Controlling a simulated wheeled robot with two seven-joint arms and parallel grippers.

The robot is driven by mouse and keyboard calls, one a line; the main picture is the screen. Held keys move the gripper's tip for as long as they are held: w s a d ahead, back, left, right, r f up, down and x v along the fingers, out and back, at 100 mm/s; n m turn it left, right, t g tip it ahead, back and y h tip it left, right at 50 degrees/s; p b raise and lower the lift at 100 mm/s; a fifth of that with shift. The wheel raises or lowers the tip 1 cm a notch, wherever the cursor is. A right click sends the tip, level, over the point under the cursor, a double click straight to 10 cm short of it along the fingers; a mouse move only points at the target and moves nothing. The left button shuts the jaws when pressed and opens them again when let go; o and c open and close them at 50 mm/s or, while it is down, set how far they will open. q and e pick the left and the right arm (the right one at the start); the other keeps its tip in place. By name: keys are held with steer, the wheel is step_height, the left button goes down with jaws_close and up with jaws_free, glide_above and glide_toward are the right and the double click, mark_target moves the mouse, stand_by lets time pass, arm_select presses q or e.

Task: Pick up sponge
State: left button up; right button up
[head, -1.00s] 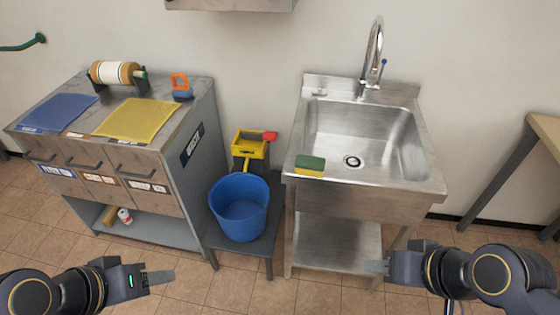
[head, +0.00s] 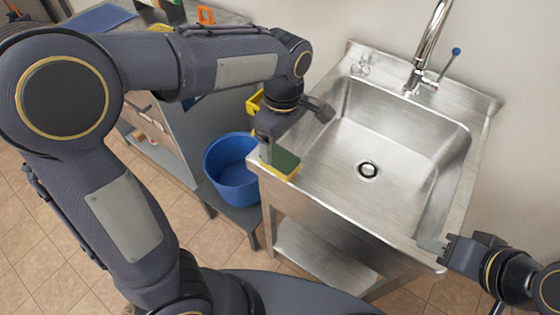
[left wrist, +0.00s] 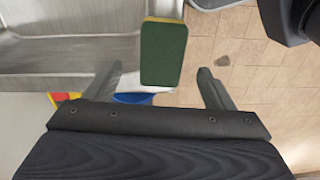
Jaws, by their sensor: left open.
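The sponge (head: 285,162), green on top and yellow below, lies on the front left corner of the sink's rim. In the left wrist view the green face of the sponge (left wrist: 163,55) shows ahead, between the two spread fingers. My left gripper (head: 292,130) is open and empty, just above the sponge; one finger partly covers it in the head view. I cannot tell whether that finger touches it. My right gripper (head: 434,246) is at the sink's front right corner, seen side-on; its opening is not clear.
The steel sink (head: 335,190) has a tall faucet (head: 428,50) at the back. A blue bucket (head: 230,165) stands on a low stand left of the sink. A grey cabinet (head: 205,140) is further left, partly hidden by my left arm.

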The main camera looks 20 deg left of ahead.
mark_target(280, 157)
arm_select(q)
steer(key=f, duration=0.6)
steer(key=shift+s, duration=0.2)
steer(key=shift+r, duration=0.1)
steer(key=c, duration=1)
steer(key=shift+c, duration=0.2)
steer(key=shift+r, duration=0.1)
steer(key=shift+r, duration=0.2)
steer(key=r, duration=0.3)
steer(key=shift+s+a+r, duration=0.15)
steer(key=shift+s+r, duration=0.1)
steer(key=s+a+r, duration=0.6)
steer(key=s+r, duration=0.3)
steer(key=s, duration=0.3)
steer(key=shift+p, duration=0.3)
steer(key=shift+a, duration=0.1)
